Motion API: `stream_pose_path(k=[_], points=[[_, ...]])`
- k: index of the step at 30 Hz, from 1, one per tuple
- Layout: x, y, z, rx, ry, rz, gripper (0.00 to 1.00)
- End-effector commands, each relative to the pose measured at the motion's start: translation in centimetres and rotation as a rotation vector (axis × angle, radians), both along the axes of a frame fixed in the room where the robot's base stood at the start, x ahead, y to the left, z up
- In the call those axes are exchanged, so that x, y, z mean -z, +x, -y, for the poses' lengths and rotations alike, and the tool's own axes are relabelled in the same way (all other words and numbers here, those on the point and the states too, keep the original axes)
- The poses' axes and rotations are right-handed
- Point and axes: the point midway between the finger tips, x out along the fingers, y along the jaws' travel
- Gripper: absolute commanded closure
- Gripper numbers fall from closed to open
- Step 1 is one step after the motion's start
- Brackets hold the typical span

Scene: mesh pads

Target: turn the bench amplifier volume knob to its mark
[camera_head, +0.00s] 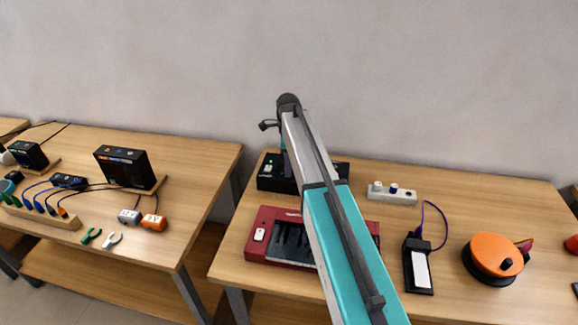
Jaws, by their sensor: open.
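A black box (270,172) with a green light and a white switch stands at the back left of the right table; it looks like the bench amplifier. My arm crosses in front of it and hides its middle. I cannot make out the volume knob or its mark. My arm rises from the bottom of the view and bends over at a dark joint above the box. The wrist goes down behind the arm near the box, and the fingers of my gripper are hidden there. I cannot tell whether they touch anything.
A red device (257,250) lies in front of the black box, partly behind my arm. A power strip (393,197), a black device with a purple cable (418,270) and an orange reel (494,256) stand to the right. A gap separates the left table (190,155).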

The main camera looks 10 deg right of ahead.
Motion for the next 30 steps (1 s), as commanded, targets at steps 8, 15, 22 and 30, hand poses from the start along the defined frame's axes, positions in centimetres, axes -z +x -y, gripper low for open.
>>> stream_pose_path(k=[8, 15, 22, 30], points=[[-1.6, 0.1, -0.1, -0.001, 0.001, 0.002, 0.60], [-4.5, 0.1, -0.1, 0.000, 0.001, 0.002, 0.60], [-7.4, 0.0, -0.1, 0.000, 0.000, 0.001, 0.60], [-11.0, 0.0, 0.0, 0.000, -0.001, 0.001, 0.60]])
